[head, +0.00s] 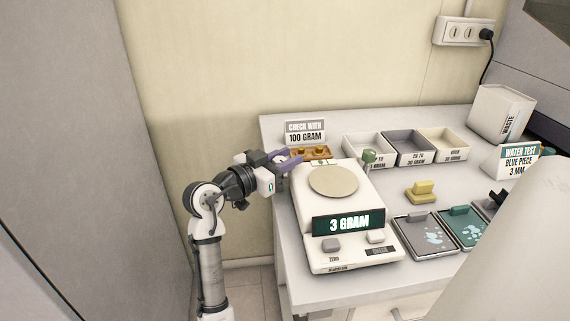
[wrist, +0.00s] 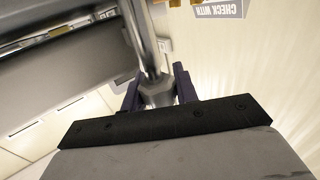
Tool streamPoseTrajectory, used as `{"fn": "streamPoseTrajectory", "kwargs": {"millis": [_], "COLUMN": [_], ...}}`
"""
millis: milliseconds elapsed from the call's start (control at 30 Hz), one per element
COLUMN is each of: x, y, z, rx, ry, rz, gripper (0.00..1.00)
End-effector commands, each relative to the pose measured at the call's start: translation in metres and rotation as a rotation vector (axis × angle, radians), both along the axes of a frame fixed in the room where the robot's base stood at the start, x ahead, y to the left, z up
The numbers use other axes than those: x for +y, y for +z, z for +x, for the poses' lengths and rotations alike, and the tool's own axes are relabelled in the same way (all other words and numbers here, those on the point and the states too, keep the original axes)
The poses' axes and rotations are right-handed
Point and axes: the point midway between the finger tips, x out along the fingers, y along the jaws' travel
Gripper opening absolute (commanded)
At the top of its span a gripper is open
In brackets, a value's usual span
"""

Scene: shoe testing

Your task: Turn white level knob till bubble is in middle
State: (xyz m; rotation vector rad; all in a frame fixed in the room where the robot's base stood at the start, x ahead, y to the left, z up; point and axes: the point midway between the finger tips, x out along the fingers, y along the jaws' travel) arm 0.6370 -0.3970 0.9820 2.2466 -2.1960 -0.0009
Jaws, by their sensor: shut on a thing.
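The white scale (head: 305,205) stands on the table with a round beige pan (head: 333,181) and a dark green display reading "3 GRAM" (head: 348,223). My gripper (head: 291,161) reaches in from the left at the scale's back left corner. In the wrist view its purple fingers (wrist: 158,92) are shut on the level knob (wrist: 157,94), which looks pale grey, with a metal shaft running up from it. The knob is hidden in the head view. A small greenish patch (head: 320,162) shows at the scale's back edge; I cannot make out a bubble.
A brown weight holder (head: 309,152) and the "CHECK WITH 100 GRAM" sign (head: 305,132) stand close behind my gripper. Trays (head: 368,160) and a yellow piece (head: 420,194) lie to the right. The wall is behind.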

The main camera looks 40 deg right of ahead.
Motion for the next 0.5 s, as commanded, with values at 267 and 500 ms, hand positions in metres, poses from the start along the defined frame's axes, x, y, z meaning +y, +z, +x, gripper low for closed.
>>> {"fn": "streamPoseTrajectory", "kwargs": {"millis": [267,500], "x": [0.0006,0.0016], "y": [-0.0039,-0.0013], "z": [-0.0027,-0.0066], "rx": [-0.002,-0.001], "ry": [-0.237,-0.445], "rz": [-0.001,-0.002], "gripper": [0.07,0.07]}}
